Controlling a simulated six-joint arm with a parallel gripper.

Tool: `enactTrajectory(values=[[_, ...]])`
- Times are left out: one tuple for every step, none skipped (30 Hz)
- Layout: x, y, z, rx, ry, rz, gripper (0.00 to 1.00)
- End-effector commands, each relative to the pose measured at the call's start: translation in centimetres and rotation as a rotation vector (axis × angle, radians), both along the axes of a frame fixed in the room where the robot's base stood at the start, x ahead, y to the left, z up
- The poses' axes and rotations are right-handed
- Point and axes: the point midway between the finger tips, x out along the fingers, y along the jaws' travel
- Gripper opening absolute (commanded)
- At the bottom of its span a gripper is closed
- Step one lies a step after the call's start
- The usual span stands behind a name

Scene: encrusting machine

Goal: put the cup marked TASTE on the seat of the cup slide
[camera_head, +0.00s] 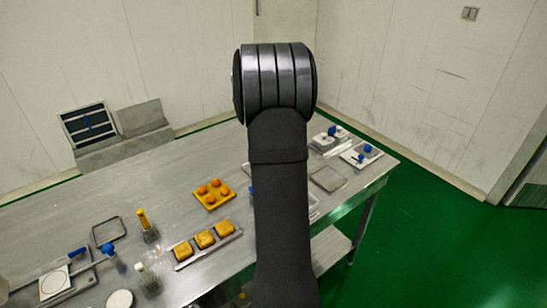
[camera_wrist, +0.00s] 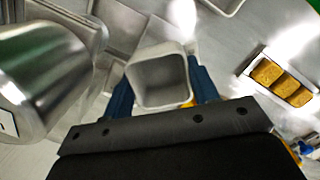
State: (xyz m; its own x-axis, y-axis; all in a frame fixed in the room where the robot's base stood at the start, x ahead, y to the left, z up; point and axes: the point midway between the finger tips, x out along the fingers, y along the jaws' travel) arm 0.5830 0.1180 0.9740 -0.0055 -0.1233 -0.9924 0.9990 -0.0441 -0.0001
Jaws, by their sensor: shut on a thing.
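My gripper (camera_wrist: 162,84) has blue fingers, one on each side of a square grey cup (camera_wrist: 158,72), and is shut on it in the wrist view. The cup's open top faces the camera and it looks empty. No TASTE marking shows on the sides I can see. In the head view my own arm hides the gripper and the cup. I cannot make out the cup slide's seat for certain in either view.
A large steel vessel (camera_wrist: 45,75) stands close left of the cup in the wrist view. A tray of yellow pieces (camera_wrist: 283,82) lies to the right. On the steel table (camera_head: 150,195) are a yellow tray (camera_head: 211,203) and white blocks with blue knobs (camera_head: 362,155).

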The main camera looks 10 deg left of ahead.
Motion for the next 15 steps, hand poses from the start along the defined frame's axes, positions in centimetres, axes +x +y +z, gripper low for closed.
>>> enactTrajectory(values=[[0.3, 0.1, -0.5, -0.001, 0.002, 0.015, 0.28], [0.5, 0.2, -0.7, -0.001, 0.002, 0.023, 0.28], [0.7, 0.2, -0.8, 0.0, 0.001, 0.03, 0.28], [0.8, 0.3, -1.0, 0.0, 0.0, 0.036, 0.28], [0.9, 0.3, -1.1, 0.0, 0.0, 0.04, 0.28], [1.0, 0.3, -1.2, 0.0, 0.0, 0.044, 0.28], [1.0, 0.4, -1.4, 0.0, 0.001, 0.046, 0.28], [1.0, 0.4, -1.5, 0.0, 0.001, 0.047, 0.28], [1.0, 0.4, -1.8, 0.0, 0.001, 0.047, 0.28], [1.0, 0.4, -2.0, 0.0, 0.002, 0.047, 0.28], [1.0, 0.3, -2.2, 0.0, 0.002, 0.047, 0.28], [1.0, 0.3, -2.6, -0.001, 0.003, 0.047, 0.28], [1.0, 0.3, -2.9, 0.0, 0.002, 0.047, 0.28], [1.0, 0.3, -3.2, 0.0, 0.002, 0.046, 0.28], [1.0, 0.3, -3.7, 0.0, 0.003, 0.046, 0.28]])
